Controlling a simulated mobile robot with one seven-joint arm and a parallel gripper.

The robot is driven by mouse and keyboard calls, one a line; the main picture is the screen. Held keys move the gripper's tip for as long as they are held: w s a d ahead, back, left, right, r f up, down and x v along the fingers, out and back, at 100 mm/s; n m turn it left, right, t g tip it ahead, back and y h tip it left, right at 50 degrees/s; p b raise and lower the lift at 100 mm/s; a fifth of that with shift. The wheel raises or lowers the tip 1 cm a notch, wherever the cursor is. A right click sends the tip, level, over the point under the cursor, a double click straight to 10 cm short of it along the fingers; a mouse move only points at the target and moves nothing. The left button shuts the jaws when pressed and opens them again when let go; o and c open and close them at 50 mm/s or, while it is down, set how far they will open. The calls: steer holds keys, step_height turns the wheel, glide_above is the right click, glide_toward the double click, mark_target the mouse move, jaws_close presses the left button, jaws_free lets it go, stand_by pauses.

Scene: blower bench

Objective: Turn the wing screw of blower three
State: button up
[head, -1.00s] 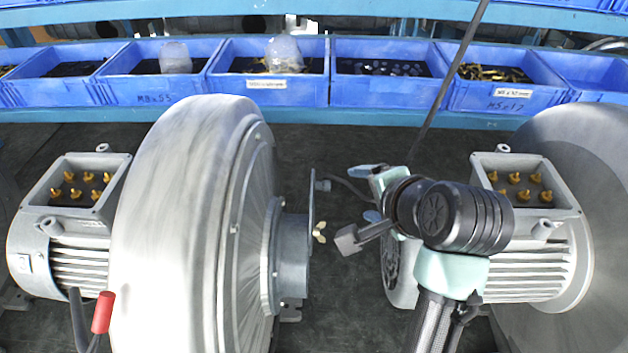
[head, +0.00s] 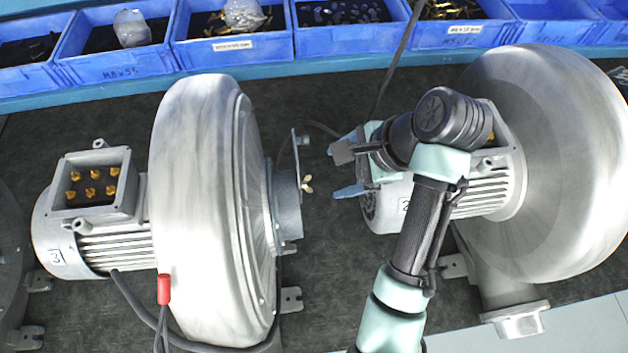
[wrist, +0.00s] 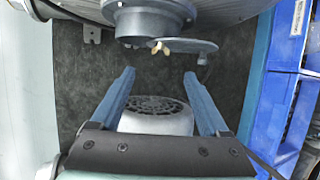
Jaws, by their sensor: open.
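Blower three (head: 205,200), marked "3" on its motor, stands left of centre in the head view. Its small brass wing screw (head: 307,185) sits at the grey outlet collar (head: 287,205), beside a thin upright plate. In the wrist view the wing screw (wrist: 160,47) shows at top centre, under the collar (wrist: 150,18) and against the plate (wrist: 190,46). My gripper (head: 333,172) is open, its blue fingers pointing left toward the wing screw with a short gap. In the wrist view the screw lies ahead of the fingertips (wrist: 160,72), roughly centred between them, untouched.
Blower two (head: 560,160) stands right, partly behind my arm; its motor's fan grille (wrist: 155,105) shows below my fingers. Blue parts bins (head: 235,40) line the back. A red-tipped cable (head: 164,289) is at blower three's front. Dark bench mat (head: 335,270) lies bare between the blowers.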

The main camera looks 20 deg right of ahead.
mark_target(309, 184)
steer(key=b+x, duration=0.4)
steer(key=x, duration=0.5)
steer(key=shift+w+a+f, duration=0.1)
steer(key=shift+f, duration=0.05)
steer(key=shift+w+a+f, duration=0.15)
steer(key=shift+w+f, duration=0.15)
steer(key=shift+f, duration=0.25)
jaws_close()
